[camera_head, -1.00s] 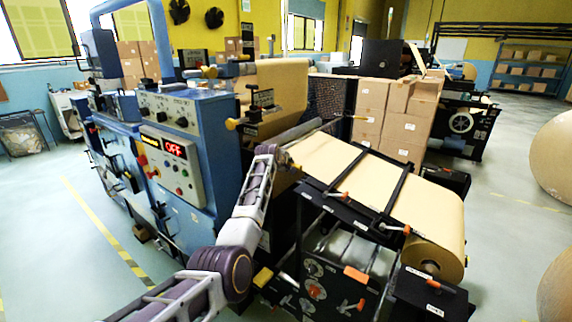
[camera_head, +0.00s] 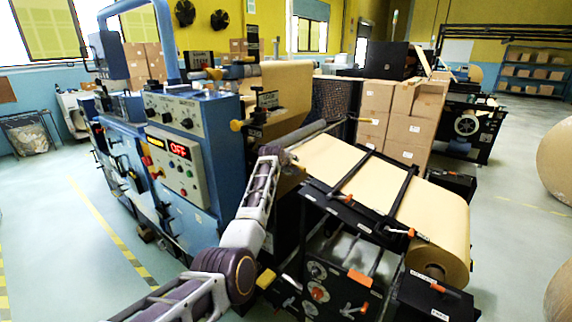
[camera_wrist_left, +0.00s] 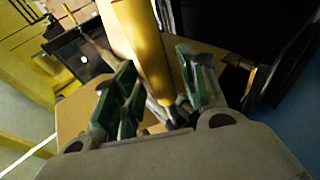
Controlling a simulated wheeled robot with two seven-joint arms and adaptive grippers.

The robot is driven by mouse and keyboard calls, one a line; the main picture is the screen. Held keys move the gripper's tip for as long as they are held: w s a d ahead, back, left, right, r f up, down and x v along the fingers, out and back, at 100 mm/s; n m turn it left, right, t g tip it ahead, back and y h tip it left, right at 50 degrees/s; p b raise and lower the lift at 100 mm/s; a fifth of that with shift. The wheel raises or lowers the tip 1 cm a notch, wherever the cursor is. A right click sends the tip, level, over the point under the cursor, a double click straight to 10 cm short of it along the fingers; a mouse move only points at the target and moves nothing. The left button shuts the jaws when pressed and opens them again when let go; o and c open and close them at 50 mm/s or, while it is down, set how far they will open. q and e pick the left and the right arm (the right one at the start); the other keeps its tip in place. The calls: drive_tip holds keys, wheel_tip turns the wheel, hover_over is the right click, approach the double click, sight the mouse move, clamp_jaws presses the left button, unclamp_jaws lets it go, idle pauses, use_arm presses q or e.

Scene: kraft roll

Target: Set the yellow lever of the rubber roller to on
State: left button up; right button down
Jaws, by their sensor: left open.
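My left gripper (camera_head: 286,160) is beside the roller at the upper left end of the kraft sheet. It is small in the head view. In the left wrist view my left gripper (camera_wrist_left: 160,85) is open, with green-padded fingers on either side of a yellow bar that looks like the yellow lever (camera_wrist_left: 147,50). I cannot tell whether the fingers touch it. In the head view the lever cannot be made out clearly near the gripper. A long dark roller (camera_head: 318,131) runs just behind the gripper. My right gripper is not in view.
A blue machine cabinet (camera_head: 202,215) with a red OFF display (camera_head: 179,149) stands left of my arm. A black frame with the kraft roll (camera_head: 440,250) stands on the right. Stacked cartons (camera_head: 390,115) are behind. Open floor (camera_head: 85,240) lies at the left.

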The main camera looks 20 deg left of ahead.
use_arm(q)
drive_tip(key=shift+s, duration=0.2)
drive_tip(key=v, duration=1.1)
drive_tip(key=shift+s+r, duration=0.2)
idle(0.7)
idle(0.4)
